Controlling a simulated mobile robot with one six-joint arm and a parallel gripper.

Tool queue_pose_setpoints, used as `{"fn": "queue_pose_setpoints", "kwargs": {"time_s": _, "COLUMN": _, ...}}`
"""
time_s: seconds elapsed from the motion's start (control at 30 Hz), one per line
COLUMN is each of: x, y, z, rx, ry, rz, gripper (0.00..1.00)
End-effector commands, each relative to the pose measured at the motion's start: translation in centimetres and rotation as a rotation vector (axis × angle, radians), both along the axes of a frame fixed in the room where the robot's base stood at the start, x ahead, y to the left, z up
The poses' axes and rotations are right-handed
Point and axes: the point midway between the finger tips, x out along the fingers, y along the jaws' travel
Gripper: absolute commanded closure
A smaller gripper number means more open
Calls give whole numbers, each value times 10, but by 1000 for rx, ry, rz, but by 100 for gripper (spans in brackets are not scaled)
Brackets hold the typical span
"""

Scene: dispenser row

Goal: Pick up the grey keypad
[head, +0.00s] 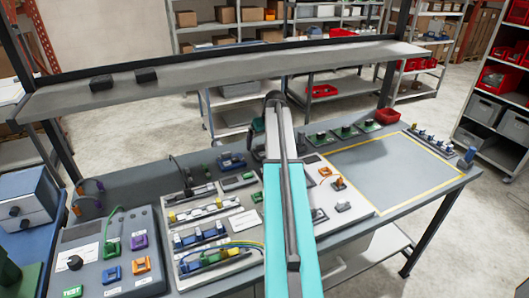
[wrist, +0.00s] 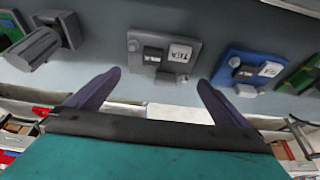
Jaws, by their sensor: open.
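The grey keypad (wrist: 163,53) lies on the table in the wrist view, a flat grey plate with a dark block and a white key area. My gripper (wrist: 159,80) is open and empty. Its two dark fingers are spread wide, and the keypad shows beyond the tips, between them in the picture. They look apart from it. In the head view my arm covers the spot, so I cannot make out the keypad or the fingers there.
A blue keypad-like module (wrist: 250,70) sits right of the keypad in the wrist view; it also shows in the head view (head: 231,160). A grey block (wrist: 35,47) stands at left. An overhead shelf (head: 215,74) spans the table. A yellow-outlined area (head: 385,172) is empty.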

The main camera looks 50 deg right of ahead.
Motion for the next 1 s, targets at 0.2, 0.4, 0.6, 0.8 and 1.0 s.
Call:
{"fn": "queue_pose_setpoints", "kwargs": {"time_s": 0.2, "x": 7, "y": -4, "z": -18, "rx": 1, "ry": 1, "rz": 0, "gripper": 0}}
{"fn": "queue_pose_setpoints", "kwargs": {"time_s": 0.4, "x": 10, "y": -5, "z": -25, "rx": 0, "ry": -1, "rz": 0, "gripper": 0}}
{"fn": "queue_pose_setpoints", "kwargs": {"time_s": 0.6, "x": 9, "y": -5, "z": -26, "rx": -1, "ry": -1, "rz": -1, "gripper": 0}}
{"fn": "queue_pose_setpoints", "kwargs": {"time_s": 0.8, "x": 9, "y": -6, "z": -26, "rx": -1, "ry": -1, "rz": -2, "gripper": 0}}
{"fn": "queue_pose_setpoints", "kwargs": {"time_s": 1.0, "x": 9, "y": -6, "z": -25, "rx": -1, "ry": -1, "rz": -2, "gripper": 14}}
